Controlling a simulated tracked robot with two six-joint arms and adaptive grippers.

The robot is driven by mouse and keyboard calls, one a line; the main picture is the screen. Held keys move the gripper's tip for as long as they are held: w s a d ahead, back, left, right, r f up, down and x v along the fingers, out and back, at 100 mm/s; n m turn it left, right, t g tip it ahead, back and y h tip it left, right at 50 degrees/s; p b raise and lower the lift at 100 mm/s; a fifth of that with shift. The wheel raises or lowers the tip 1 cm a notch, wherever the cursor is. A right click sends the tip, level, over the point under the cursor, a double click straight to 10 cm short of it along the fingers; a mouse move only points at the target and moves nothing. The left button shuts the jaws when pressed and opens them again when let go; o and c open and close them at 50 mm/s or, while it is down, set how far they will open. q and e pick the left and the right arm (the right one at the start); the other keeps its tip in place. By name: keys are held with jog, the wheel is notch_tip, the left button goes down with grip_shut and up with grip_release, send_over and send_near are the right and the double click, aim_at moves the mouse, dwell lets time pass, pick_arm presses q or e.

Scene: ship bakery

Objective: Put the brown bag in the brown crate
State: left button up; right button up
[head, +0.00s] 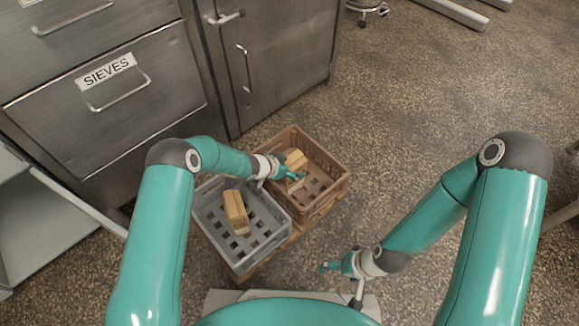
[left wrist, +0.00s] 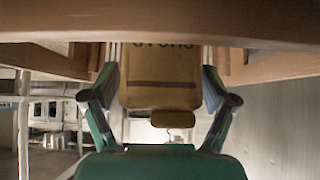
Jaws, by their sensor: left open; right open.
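A brown paper bag (head: 296,159) stands in the left part of the brown crate (head: 327,206). The left wrist view shows a brown bag (left wrist: 160,78) with dark upside-down lettering, between my fingers. My left gripper (head: 298,178) is open at the brown crate, right beside the bag. In the left wrist view its two fingers (left wrist: 160,105) stand on either side of the bag; whether they touch it I cannot tell. The bag's lower part is hidden in the head view. My right gripper (head: 326,267) is open and empty, low in front of the crates.
A grey crate (head: 212,246) stands left of the brown crate and holds another tan bag (head: 235,208). Both crates rest on a low wooden base (head: 268,258). Metal cabinets (head: 150,115) stand behind to the left. The floor (head: 430,130) to the right is clear.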

pick_arm(q)
jog(key=p+v, duration=0.4)
jog(key=v, duration=0.7)
jog(key=shift+r, duration=0.3)
jog(key=shift+s+a+r, duration=0.2)
jog(key=shift+a, duration=0.05)
